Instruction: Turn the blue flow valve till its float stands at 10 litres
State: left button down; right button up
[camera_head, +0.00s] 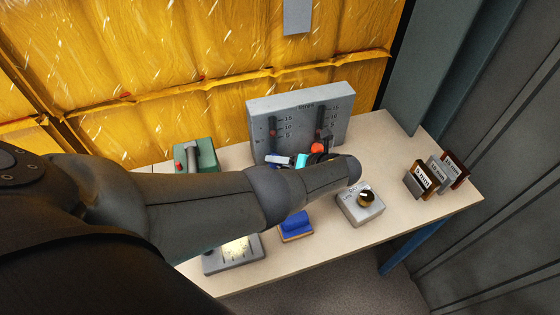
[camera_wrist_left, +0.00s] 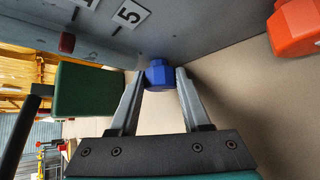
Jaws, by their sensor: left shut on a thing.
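The grey flow panel (camera_head: 298,107) stands upright at the back of the table, with two numbered scales. The red float (camera_head: 273,132) on its left scale is low in the column, around the 5 and 10 marks; I cannot read it exactly. This float also shows in the left wrist view (camera_wrist_left: 67,42). My left gripper (camera_wrist_left: 160,78) is shut on the blue flow valve (camera_wrist_left: 160,73), with one finger on each side. In the head view my forearm partly hides the gripper (camera_head: 276,160) at the panel's foot. My right gripper is not in view.
An orange valve (camera_head: 317,148) sits under the right scale, close to my left wrist. A green box (camera_head: 207,153) stands left of the panel. A grey box with a round knob (camera_head: 360,207), a blue block (camera_head: 296,226) and labelled blocks (camera_head: 419,180) stand nearer the front and right.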

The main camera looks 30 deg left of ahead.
pick_arm(q)
jog(key=shift+c, duration=1.8)
grip_release()
